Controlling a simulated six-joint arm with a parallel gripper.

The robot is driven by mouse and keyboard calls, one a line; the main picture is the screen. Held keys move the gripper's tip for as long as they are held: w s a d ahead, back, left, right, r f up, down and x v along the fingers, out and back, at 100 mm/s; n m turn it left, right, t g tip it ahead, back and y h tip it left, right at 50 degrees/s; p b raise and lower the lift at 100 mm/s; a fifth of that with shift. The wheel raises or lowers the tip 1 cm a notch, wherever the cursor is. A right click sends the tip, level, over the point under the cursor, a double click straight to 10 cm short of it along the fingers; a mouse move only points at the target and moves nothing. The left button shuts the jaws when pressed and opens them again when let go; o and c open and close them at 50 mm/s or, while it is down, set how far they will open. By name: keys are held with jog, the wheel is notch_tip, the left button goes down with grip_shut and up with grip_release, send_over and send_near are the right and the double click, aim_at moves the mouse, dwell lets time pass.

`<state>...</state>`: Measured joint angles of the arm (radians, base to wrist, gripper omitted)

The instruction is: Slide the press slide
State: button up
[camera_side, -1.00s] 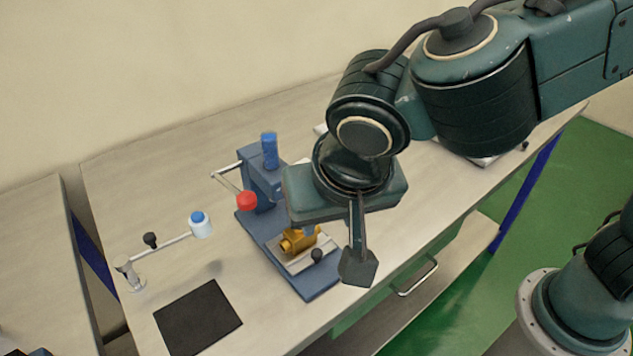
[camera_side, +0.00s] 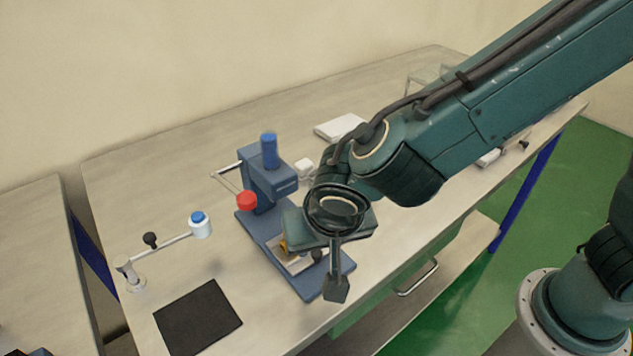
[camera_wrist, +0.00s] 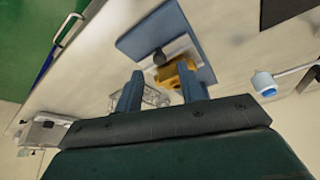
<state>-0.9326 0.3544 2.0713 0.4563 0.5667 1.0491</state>
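The blue press (camera_side: 270,185) stands on the bench with its base toward the front edge. Its slide is a pale plate (camera_wrist: 184,47) with a black knob (camera_wrist: 159,57), which also shows in the side view (camera_side: 317,255). A yellow part (camera_wrist: 178,76) sits on the slide; in the side view it is mostly hidden by my gripper. In the wrist view my gripper (camera_wrist: 161,76) has its two fingers apart, pointing toward the slide, with the knob just beyond the gap. Nothing is seen held. The side view shows one dark fingertip in front of the press base.
A red ball knob (camera_side: 247,201) is on the press lever. A black mat (camera_side: 198,317) lies at the front left. A white block (camera_side: 340,127) lies behind my arm.

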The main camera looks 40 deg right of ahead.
aim_at(318, 256)
jog(key=shift+x, duration=1.7)
grip_shut()
